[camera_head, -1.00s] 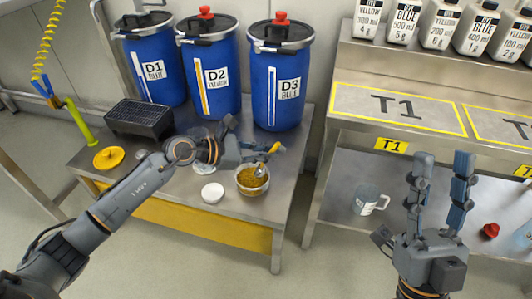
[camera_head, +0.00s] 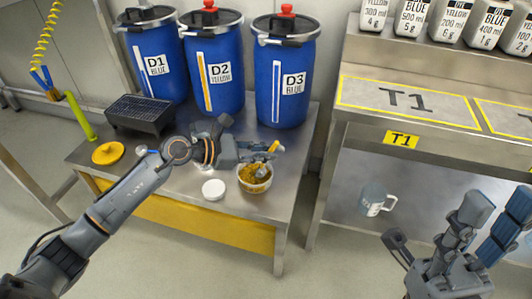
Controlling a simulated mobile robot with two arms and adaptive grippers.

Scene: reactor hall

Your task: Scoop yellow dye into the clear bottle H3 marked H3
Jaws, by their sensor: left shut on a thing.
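A small clear tub of yellow dye (camera_head: 252,183) stands open on the steel table below the blue drums. Its white lid (camera_head: 213,190) lies beside it on the left. My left gripper (camera_head: 268,148) is over the tub, shut on a scoop (camera_head: 260,171) whose lower end reaches into the dye. The gripper hides part of the scoop, and I cannot tell how much dye it holds. My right gripper (camera_head: 462,235) is open and empty at the lower right, in front of the T1 bench. I cannot make out a bottle marked H3.
Blue drums D1 (camera_head: 163,75), D2 (camera_head: 229,80) and D3 (camera_head: 270,85) stand behind the tub. A black tray (camera_head: 141,114) and a yellow disc (camera_head: 108,153) are to the left. A cup (camera_head: 374,200) sits on the shelf under the T1 bench (camera_head: 400,100), with labelled bottles (camera_head: 452,20) above.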

